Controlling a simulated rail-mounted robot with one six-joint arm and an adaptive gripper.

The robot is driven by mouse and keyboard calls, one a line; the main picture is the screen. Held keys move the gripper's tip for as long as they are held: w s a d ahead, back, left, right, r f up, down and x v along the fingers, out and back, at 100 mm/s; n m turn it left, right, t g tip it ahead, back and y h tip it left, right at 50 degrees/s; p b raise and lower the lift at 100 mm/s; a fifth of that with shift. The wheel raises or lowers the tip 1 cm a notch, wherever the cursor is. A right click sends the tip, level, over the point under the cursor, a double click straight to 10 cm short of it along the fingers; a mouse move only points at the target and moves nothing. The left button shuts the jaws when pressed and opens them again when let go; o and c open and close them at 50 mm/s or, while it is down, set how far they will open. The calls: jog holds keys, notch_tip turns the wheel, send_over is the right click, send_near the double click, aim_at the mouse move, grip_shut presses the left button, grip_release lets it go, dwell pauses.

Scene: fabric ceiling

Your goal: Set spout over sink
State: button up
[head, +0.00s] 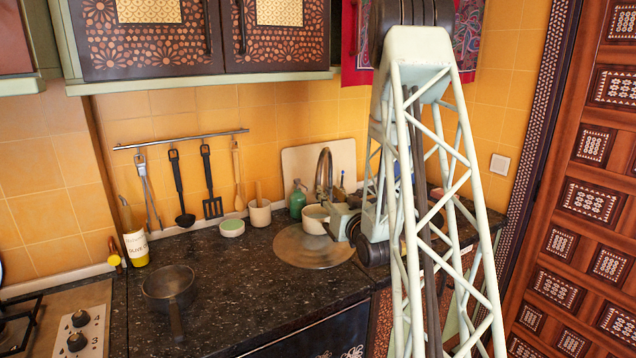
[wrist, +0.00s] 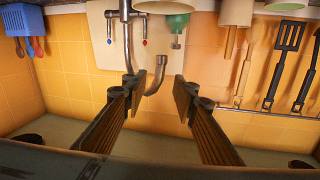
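The metal faucet's curved spout (head: 325,172) rises at the back of the counter in the head view, behind the round, shiny sink area (head: 313,249). In the wrist view, which is upside down, the spout (wrist: 157,82) forms a hook. My gripper (wrist: 163,92) is open, its two fingers apart with the spout's bend showing between them. The left finger overlaps part of the bend in the picture; I cannot tell whether they touch. In the head view my gripper (head: 343,222) is beside the faucet, partly hidden by my arm.
A cream pot (head: 316,218) stands near the faucet. A green bottle (head: 298,200), a utensil cup (head: 260,212) and a cutting board (head: 318,165) are along the wall. The front-middle counter is clear.

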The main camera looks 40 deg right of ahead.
aim_at(319, 182)
jog(key=b+x, duration=0.1)
jog(key=x, duration=1)
jog(key=shift+w+d, duration=0.15)
jog(key=shift+w, duration=0.1)
jog(key=shift+c, duration=0.4)
grip_shut()
